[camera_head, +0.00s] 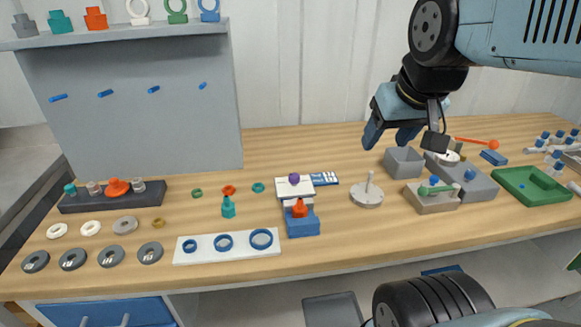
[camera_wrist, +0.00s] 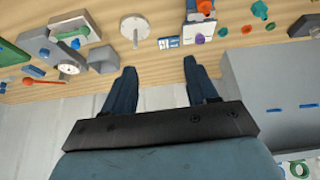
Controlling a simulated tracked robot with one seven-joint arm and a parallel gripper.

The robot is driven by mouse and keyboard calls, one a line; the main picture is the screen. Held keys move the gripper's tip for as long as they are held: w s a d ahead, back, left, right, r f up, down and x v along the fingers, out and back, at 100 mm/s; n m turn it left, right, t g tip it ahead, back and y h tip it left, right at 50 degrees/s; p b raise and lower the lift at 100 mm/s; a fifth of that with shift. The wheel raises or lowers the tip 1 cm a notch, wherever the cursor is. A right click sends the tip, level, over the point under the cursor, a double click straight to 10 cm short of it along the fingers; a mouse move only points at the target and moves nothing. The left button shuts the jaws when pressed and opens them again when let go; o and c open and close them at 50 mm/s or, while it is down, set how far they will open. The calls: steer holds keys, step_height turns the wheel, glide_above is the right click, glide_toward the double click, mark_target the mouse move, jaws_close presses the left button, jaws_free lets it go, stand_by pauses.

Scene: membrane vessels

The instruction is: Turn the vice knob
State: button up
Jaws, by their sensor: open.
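A small vice (camera_head: 303,222) with a blue base and pale grey upper parts stands on the bench, right of the middle of its front part. An orange piece (camera_head: 300,208) sits upright at it, and a round purple knob (camera_head: 294,178) is on its far side. In the wrist view the purple knob (camera_wrist: 200,39) shows beyond the right finger, with the orange piece (camera_wrist: 205,7) at the top edge. My gripper (camera_head: 404,138) is open and empty, in the air above the back of the bench, right of the vice and apart from it.
A grey disc with an upright pin (camera_head: 367,195) stands right of the vice. Further right are a grey open box (camera_head: 403,163), a block with a green lever (camera_head: 432,199) and a green tray (camera_head: 532,187). A tall grey panel (camera_head: 135,110) rises at the left.

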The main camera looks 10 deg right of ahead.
steer(key=w+a+n+g, duration=0.1)
steer(key=w+n, duration=0.2)
steer(key=w, duration=0.1)
steer(key=w+a+f+n+g, duration=0.1)
steer(key=w+a+n, duration=0.1)
steer(key=w+n, duration=0.1)
steer(key=w+a+n+g, duration=0.1)
steer(key=w+n, duration=0.2)
steer(key=w, duration=0.2)
steer(key=shift+w+a+f, duration=0.25)
steer(key=shift+a+f, duration=0.05)
steer(key=shift+f, duration=0.1)
steer(key=n+g, duration=0.3)
steer(key=n, duration=0.6)
glide_above(294, 175)
step_height(294, 175, down, 9)
step_height(294, 175, down, 13)
steer(key=shift+d+r, duration=0.15)
steer(key=shift+r, duration=0.05)
steer(key=c, duration=1)
